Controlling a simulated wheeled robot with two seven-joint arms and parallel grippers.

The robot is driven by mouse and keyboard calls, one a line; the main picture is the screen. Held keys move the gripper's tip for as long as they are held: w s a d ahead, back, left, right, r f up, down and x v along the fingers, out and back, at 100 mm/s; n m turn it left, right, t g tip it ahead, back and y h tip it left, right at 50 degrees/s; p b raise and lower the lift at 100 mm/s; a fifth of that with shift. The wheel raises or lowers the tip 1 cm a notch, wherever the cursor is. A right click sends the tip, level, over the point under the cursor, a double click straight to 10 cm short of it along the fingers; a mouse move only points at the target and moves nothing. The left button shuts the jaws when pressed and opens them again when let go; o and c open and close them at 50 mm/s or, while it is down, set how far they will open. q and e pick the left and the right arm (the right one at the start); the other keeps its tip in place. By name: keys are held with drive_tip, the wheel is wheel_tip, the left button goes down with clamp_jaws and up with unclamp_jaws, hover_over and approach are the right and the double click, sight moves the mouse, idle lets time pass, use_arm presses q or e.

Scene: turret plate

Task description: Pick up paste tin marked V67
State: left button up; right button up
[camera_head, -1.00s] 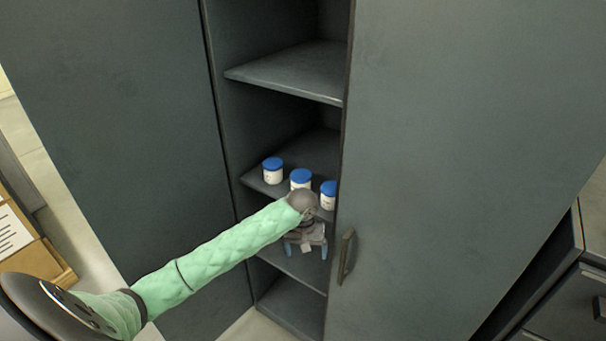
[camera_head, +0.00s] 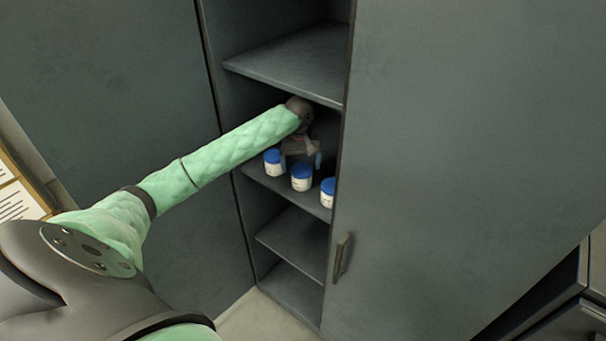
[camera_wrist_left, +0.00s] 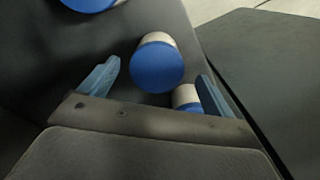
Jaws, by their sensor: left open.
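Three small white tins with blue lids stand in a row on a cabinet shelf: the left tin (camera_head: 273,163), the middle tin (camera_head: 302,178) and the right tin (camera_head: 328,193). Their markings are too small to read, so I cannot tell which is V67. My left gripper (camera_head: 301,160) is open and empty, inside the cabinet just above and behind the row. In the left wrist view, one tin (camera_wrist_left: 157,66) shows between the open fingers (camera_wrist_left: 157,84), another tin (camera_wrist_left: 186,97) lies close to the right finger, and a third tin (camera_wrist_left: 90,4) is cut off at the top.
The tins' shelf (camera_head: 257,174) lies between an upper shelf (camera_head: 290,65) and lower shelves (camera_head: 295,240). A closed door panel with a handle (camera_head: 343,257) borders the opening on the right. Another dark panel (camera_head: 120,110) stands on the left.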

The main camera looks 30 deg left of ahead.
sight(302, 169)
use_arm(q)
drive_tip(key=shift+w+f, duration=0.1)
drive_tip(key=shift+f, duration=0.55)
drive_tip(key=shift+w+f+p, duration=0.1)
drive_tip(key=shift+f+p, duration=0.15)
drive_tip(key=shift+p, duration=0.3)
wheel_tip(302, 169, down, 3)
drive_tip(key=p, duration=0.2)
drive_tip(key=shift+f+p, duration=0.2)
drive_tip(key=shift+p, duration=0.2)
drive_tip(key=shift+w+f, duration=0.1)
drive_tip(key=shift+f, duration=0.6)
drive_tip(key=c, duration=1.3)
use_arm(e)
drive_tip(key=s+r, duration=0.1)
drive_tip(key=r, duration=0.1)
drive_tip(key=s+r, duration=0.1)
drive_tip(key=shift+s+d+r, duration=0.2)
drive_tip(key=shift+r, duration=0.15)
